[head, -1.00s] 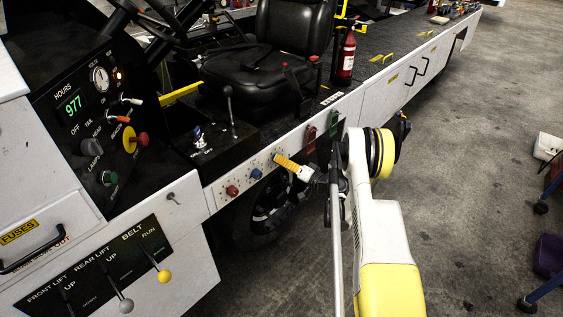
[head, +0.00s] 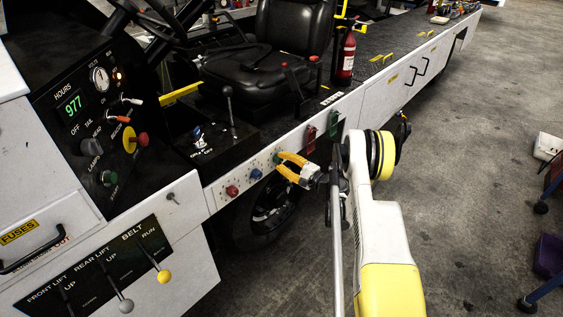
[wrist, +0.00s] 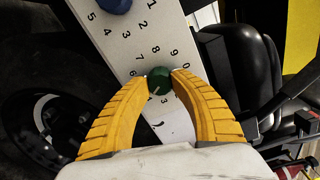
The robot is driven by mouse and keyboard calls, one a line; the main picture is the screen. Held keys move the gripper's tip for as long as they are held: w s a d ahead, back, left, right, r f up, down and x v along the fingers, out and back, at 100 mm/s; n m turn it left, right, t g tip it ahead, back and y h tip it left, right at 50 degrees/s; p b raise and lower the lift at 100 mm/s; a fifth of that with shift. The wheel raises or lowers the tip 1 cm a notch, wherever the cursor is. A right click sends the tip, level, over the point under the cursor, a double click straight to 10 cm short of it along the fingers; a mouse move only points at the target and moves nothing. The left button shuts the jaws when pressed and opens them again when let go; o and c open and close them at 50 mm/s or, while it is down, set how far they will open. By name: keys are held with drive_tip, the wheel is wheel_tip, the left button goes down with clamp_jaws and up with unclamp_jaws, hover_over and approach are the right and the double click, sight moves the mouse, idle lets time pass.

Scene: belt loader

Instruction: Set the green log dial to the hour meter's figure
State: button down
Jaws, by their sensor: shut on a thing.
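The exact figure at the pointer is unclear. My gripper (wrist: 159,80) has its yellow fingers shut on the green dial, one on each side. In the head view, my gripper (head: 279,159) is at the right end of the dial row and largely hides the green dial.
The blue dial (head: 256,173) and red dial (head: 232,190) sit to the left on the same white strip. Red and green tags (head: 311,139) hang just right of my gripper. Lift levers and the yellow-knobbed belt lever (head: 163,276) are at lower left. Open floor lies right.

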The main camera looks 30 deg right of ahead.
drive_tip(key=m, duration=0.5)
drive_tip(key=shift+m, duration=0.3)
drive_tip(key=m, duration=1)
drive_tip(key=shift+t, duration=0.3)
drive_tip(key=shift+m, duration=2.3)
drive_tip(key=c, duration=1)
unclamp_jaws()
drive_tip(key=shift+c, duration=0.2)
